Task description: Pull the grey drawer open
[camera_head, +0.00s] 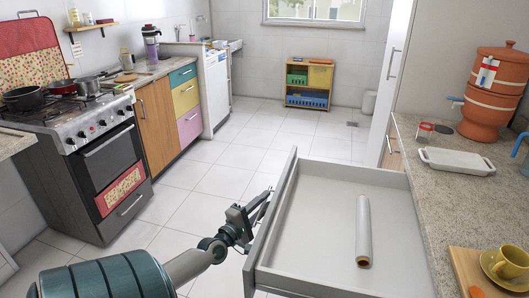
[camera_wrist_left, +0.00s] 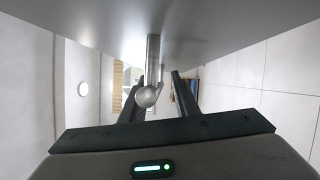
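The grey drawer (camera_head: 330,178) is pulled out, and its inside shows in the head view. A pale roll (camera_head: 363,232) lies in it. My left gripper (camera_head: 262,205) is at the outer side of the drawer's front panel. In the left wrist view, the drawer's metal bar handle (camera_wrist_left: 153,70) lies between the two fingers of the left gripper (camera_wrist_left: 158,90). The fingers stand apart, with a gap visible on the right of the handle. My right gripper is not in view.
A stone counter (camera_head: 440,205) on the right holds a white tray (camera_head: 457,161), a clay water filter (camera_head: 495,95) and a yellow cup (camera_head: 512,258). A stove (camera_head: 85,150) stands at the left. The tiled floor (camera_head: 225,165) between is clear.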

